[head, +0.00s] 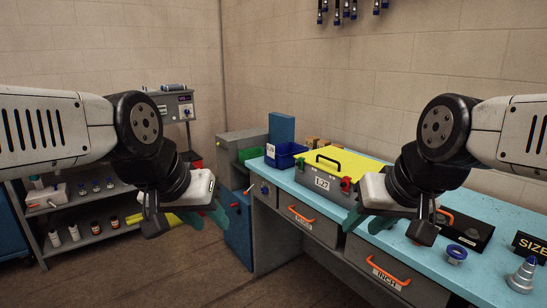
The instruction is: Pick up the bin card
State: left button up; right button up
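I cannot pick out the bin card with certainty. A white card or label marked with a number (322,183) shows on the front of the grey case with a yellow lid (345,165) on the blue workbench. My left gripper (205,217) hangs over the floor left of the bench, with its teal fingers apart and nothing seen between them. My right gripper (367,220) is in front of the case's right end, nearer to me. Its teal fingers are apart and look empty. It hides part of the case and bench.
The blue bench top (480,215) bears a dark blue bin (285,155), a black box (465,229), metal fittings (456,253) and a black "SIZE" sign (530,246). Drawers with orange handles (388,273) face the floor. A shelf with bottles (85,215) stands left. The middle floor is clear.

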aim_at(270, 148)
jog(key=i+j+z, duration=0.1)
jog(key=i+j, duration=0.15)
jog(key=i, duration=0.35)
jog(key=i+j, duration=0.3)
jog(key=i, duration=0.25)
jog(key=i+j+z, duration=0.15)
jog(key=i+j, duration=0.15)
jog(key=i, duration=0.3)
jog(key=i+j+z, duration=0.1)
jog(key=i+j, duration=0.25)
jog(key=i, duration=0.2)
